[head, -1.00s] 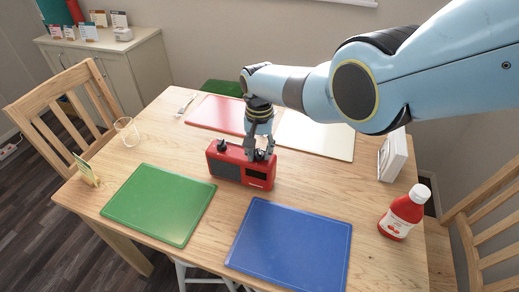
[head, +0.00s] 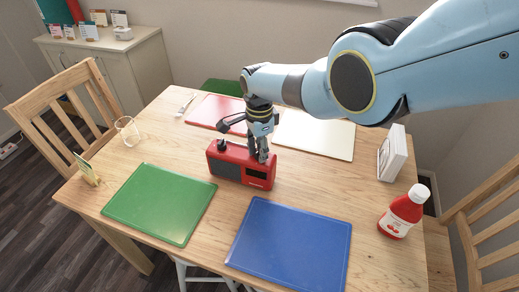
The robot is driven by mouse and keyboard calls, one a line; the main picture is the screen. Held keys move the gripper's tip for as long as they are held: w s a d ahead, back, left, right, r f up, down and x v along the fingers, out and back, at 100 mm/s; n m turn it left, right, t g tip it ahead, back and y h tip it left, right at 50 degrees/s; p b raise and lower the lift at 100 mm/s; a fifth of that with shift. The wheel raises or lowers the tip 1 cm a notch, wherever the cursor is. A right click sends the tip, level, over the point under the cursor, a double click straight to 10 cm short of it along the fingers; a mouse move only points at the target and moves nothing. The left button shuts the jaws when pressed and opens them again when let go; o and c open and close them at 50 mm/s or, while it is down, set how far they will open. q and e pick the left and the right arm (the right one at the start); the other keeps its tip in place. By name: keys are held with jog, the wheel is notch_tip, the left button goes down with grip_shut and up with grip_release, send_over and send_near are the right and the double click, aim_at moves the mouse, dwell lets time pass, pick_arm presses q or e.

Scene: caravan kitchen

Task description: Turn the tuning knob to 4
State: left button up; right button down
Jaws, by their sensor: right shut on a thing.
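A red radio (head: 228,167) with a dark grille on its front left and a small dark display at the right stands in the middle of the wooden table. One black knob (head: 222,146) shows on its top at the left. My right gripper (head: 262,154) points down over the top right of the radio and is shut on a knob there. The gripper's fingers hide that knob, so its pointer and any numbers cannot be read. My left gripper is not in view.
Green (head: 160,203), blue (head: 290,246), red (head: 214,112) and white (head: 314,134) mats lie around the radio. A red bottle (head: 405,211) and a white box (head: 392,153) stand at the right. A glass (head: 127,130) stands at the left.

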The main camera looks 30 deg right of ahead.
jog(key=m, duration=1.2)
dwell(0.5)
jog(key=c, duration=1)
grip_release()
jog(key=shift+c, duration=0.2)
jog(key=shift+w+r, duration=0.15)
jog(key=shift+r, duration=0.6)
notch_tip(320, 180, up, 11)
jog(key=shift+f, duration=0.2)
